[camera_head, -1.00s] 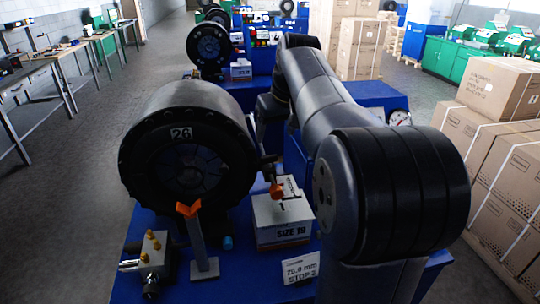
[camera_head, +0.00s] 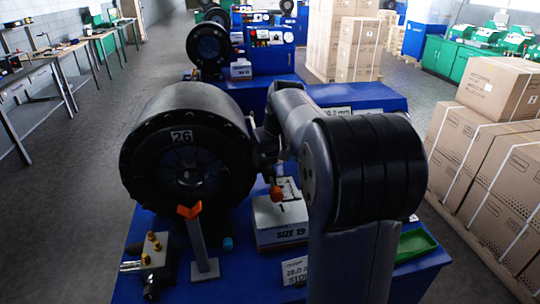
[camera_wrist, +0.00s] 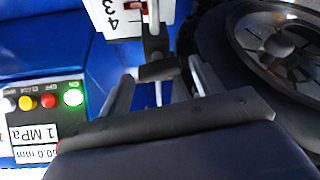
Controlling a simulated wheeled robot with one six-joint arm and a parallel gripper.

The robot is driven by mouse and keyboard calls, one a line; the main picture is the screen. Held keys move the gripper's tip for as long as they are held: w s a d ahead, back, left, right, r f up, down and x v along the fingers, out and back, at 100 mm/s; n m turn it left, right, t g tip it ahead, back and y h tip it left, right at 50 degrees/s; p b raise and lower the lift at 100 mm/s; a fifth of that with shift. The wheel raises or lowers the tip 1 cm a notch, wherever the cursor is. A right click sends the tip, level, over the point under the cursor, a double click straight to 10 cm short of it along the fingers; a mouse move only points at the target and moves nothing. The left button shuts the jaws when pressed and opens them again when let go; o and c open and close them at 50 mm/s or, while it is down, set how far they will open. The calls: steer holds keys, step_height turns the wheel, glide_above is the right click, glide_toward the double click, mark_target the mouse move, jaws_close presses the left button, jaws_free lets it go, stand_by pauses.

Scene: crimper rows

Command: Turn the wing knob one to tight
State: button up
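A dark crossbar, which looks like the wing knob (camera_wrist: 158,70), sits on a metal rod in the wrist view. A numbered white scale (camera_wrist: 127,18) with a red mark is just beyond it. My gripper (camera_wrist: 162,80) is open, with one grey finger on each side of the crossbar; I see gaps, and no clear contact. In the head view the black crimper head (camera_head: 182,138) marked 26 stands left of my arm. My gripper is mostly hidden there behind the arm and beside the head. A red-orange knob (camera_head: 276,193) shows above the white SIZE 19 box (camera_head: 281,222).
An orange-topped post (camera_head: 200,245) and a block with brass fittings (camera_head: 155,250) stand in front of the crimper. A stop card (camera_head: 296,270) and a green tray (camera_head: 415,243) are at the right. Lit buttons (camera_wrist: 72,97) show in the wrist view. Stacked cartons (camera_head: 490,160) stand farther right.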

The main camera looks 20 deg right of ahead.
steer(key=c, duration=0.8)
steer(key=shift+m, duration=0.3)
steer(key=shift+a+m+h, duration=0.1)
steer(key=shift+m+h, duration=0.5)
steer(key=shift+m, duration=0.6)
steer(key=o, duration=1)
steer(key=shift+c, duration=0.2)
steer(key=shift+r+p, duration=0.15)
steer(key=shift+p, duration=0.2)
